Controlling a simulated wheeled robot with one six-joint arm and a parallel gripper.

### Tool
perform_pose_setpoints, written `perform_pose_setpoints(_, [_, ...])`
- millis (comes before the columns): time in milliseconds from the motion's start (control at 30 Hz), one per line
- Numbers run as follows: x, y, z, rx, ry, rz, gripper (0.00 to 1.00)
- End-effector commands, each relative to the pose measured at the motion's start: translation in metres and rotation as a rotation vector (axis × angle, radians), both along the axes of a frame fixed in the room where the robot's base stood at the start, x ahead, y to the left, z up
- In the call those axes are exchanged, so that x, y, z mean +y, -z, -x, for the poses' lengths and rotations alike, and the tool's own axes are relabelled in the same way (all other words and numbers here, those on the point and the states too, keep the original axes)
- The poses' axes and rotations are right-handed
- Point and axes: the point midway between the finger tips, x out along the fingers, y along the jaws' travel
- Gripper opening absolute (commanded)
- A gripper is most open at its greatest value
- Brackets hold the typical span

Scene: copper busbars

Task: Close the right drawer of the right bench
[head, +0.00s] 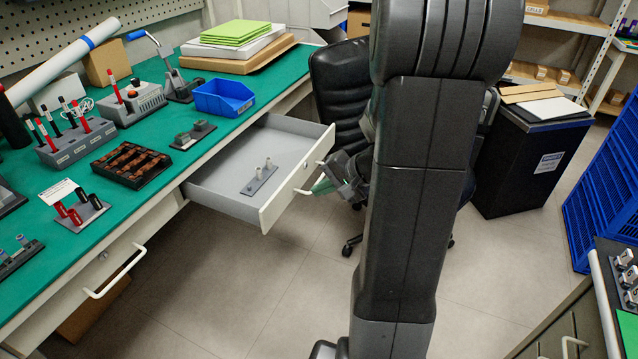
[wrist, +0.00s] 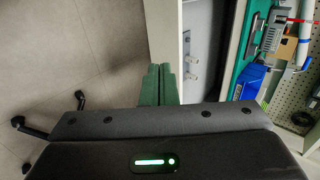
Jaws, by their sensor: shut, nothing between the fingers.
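A green-topped bench (head: 215,140) fills the left of the head view. Its right-hand drawer (head: 225,200) stands pulled out, with a white front and a bar handle (head: 308,178). A small grey plate with upright pegs (head: 260,180) lies in it. My gripper (head: 323,186) has green fingers held together, empty, just outside the drawer front near the handle. In the wrist view the shut fingers (wrist: 158,72) are close beside the white drawer front (wrist: 164,35); I cannot tell whether they touch.
The bench's left drawer (head: 98,278) looks shut. A black office chair (head: 335,80) stands behind the open drawer. A black cabinet (head: 525,160) and blue crates (head: 605,190) are at the right. Another bench's edge (head: 598,290) shows at lower right. The floor between is clear.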

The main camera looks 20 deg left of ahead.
Motion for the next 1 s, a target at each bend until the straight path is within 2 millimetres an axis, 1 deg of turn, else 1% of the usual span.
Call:
perform_pose_setpoints(33, [0.006,0.008,0.0,0.002,-0.004,0.002,0.0])
perform_pose_setpoints(400, [0.063,0.062,-0.004,0.003,-0.003,0.004,0.0])
perform_pose_setpoints(600, [0.091,0.059,-0.006,0.0,-0.003,0.002,0.0])
perform_pose_setpoints(700, [0.098,0.059,-0.007,0.0,-0.001,0.003,0.0])
perform_pose_setpoints(800, [0.101,0.059,-0.007,0.0,0.0,0.003,0.0])
perform_pose_setpoints(1000, [0.102,0.059,-0.008,0.001,0.001,0.003,0.0])
